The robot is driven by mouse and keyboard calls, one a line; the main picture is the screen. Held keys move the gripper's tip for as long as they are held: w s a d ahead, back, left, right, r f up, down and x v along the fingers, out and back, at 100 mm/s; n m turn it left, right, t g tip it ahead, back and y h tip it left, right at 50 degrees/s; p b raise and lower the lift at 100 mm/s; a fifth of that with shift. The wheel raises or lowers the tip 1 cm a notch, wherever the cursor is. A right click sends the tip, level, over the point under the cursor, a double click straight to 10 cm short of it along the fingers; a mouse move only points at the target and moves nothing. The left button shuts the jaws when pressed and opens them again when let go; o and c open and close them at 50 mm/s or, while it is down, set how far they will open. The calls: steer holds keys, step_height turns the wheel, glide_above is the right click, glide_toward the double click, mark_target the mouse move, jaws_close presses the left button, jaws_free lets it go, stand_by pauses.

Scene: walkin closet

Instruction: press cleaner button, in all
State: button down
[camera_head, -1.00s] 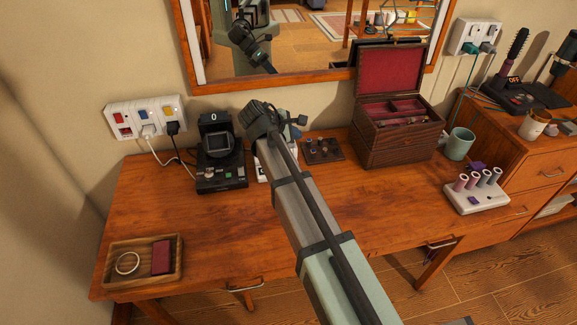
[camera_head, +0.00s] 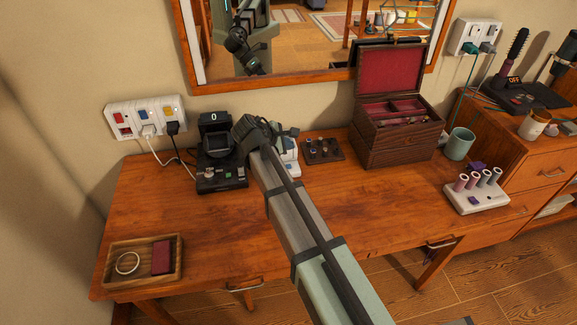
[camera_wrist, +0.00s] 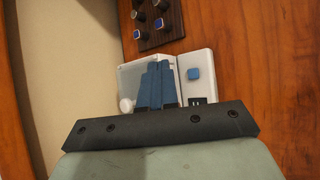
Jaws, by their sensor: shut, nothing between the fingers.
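The cleaner appears to be the small white unit (camera_head: 291,165) on the desk, partly hidden behind my arm in the head view. In the wrist view it shows as a white box (camera_wrist: 207,59) with a clear-looking section beside it and a blue square button (camera_wrist: 194,73) on top. My gripper's blue fingers (camera_wrist: 156,84) are shut and empty. They appear over the clear section, left of the button in the wrist view. Whether they touch the unit I cannot tell. In the head view my wrist hides most of the fingers.
A black device (camera_head: 218,150) with a "0" display stands left of my wrist. A ring board (camera_head: 323,157) and an open jewelry box (camera_head: 397,140) are to the right. A wooden tray (camera_head: 146,284) lies front left.

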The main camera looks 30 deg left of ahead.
steer(key=shift+f, duration=2.9)
steer(key=shift+f, duration=0.15)
steer(key=shift+f, duration=0.3)
steer(key=shift+f, duration=0.45)
stand_by(0.8)
steer(key=shift+r, duration=0.9)
steer(key=shift+r, duration=2.5)
steer(key=shift+d, duration=0.1)
